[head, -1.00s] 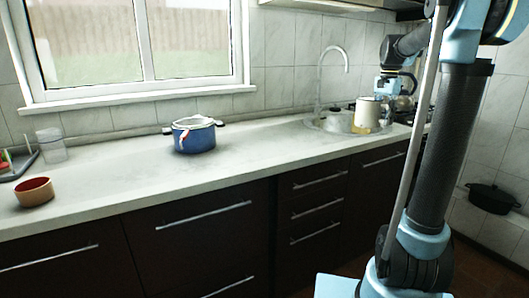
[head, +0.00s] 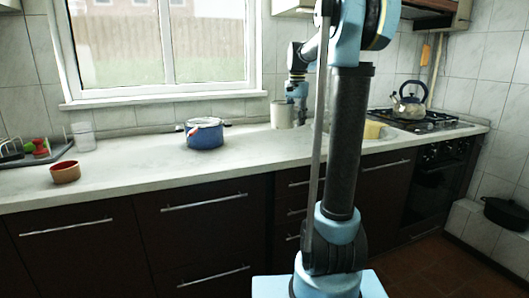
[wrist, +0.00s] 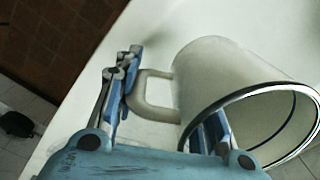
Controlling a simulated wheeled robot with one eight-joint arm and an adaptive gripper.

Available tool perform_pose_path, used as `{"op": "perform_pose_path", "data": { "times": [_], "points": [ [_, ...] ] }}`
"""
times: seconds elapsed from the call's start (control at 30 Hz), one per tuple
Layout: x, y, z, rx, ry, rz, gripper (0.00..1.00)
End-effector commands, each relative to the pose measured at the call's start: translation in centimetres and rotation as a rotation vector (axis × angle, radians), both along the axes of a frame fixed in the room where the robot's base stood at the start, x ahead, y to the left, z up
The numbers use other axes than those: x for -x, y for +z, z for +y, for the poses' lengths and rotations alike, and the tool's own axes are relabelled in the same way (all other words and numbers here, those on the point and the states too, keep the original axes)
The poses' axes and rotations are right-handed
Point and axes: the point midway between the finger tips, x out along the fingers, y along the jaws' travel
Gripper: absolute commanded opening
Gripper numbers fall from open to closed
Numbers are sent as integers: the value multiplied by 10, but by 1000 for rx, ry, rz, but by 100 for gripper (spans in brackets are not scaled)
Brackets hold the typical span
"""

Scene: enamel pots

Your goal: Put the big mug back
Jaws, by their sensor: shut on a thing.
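The big mug (head: 282,115) is white enamel and shows over the back of the counter, right of the blue pot. In the wrist view the mug (wrist: 205,75) lies tilted in the picture, with its dark-rimmed mouth toward the lower right and its handle on the left. My gripper (wrist: 165,115) is shut on the mug, one finger by the handle and the other at the rim. In the head view my gripper (head: 296,92) is small and partly hidden by my arm. I cannot tell whether the mug's base touches the counter.
A blue pot (head: 205,134) stands left of the mug. An orange-brown bowl (head: 65,172), a clear container (head: 83,136) and a rack (head: 24,150) are farther left. A kettle (head: 409,102) sits on the stove (head: 420,122). My arm hides most of the sink.

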Motion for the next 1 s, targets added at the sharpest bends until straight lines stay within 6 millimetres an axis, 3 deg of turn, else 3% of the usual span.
{"op": "perform_pose_path", "data": {
  "times": [0.57, 1.0],
  "points": [
    [0, -2, 1, 0, 2, 0, 0],
    [0, -57, 0, 0, 0, 0, 0]
  ]
}}
